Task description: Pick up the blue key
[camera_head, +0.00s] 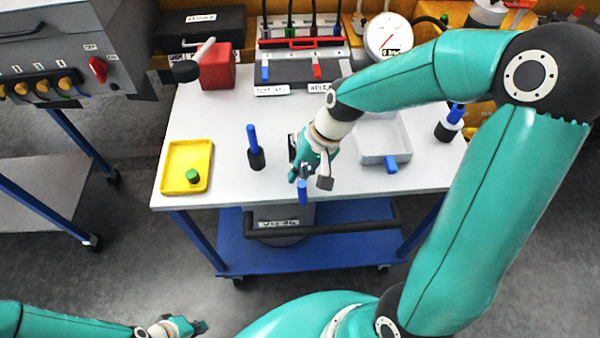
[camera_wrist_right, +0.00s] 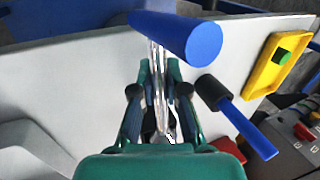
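The blue key's blue end (camera_head: 303,192) shows just below my right gripper (camera_head: 308,172), near the table's front edge. In the right wrist view the thick blue handle (camera_wrist_right: 190,35) lies across the top, with a shiny metal shaft (camera_wrist_right: 158,85) running down between the fingers of my right gripper (camera_wrist_right: 158,75). The fingers appear closed on the shaft; its lower part is hidden. My left gripper (camera_head: 190,326) is at the bottom left, away from the table, too small to judge its fingers.
A blue peg in a black base (camera_head: 256,158) stands left of my right gripper. A yellow tray (camera_head: 165,170) holds a green cylinder (camera_head: 192,176). A grey tray (camera_head: 400,158) is to the right. A red block (camera_head: 216,70) and a rack (camera_head: 302,75) stand behind.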

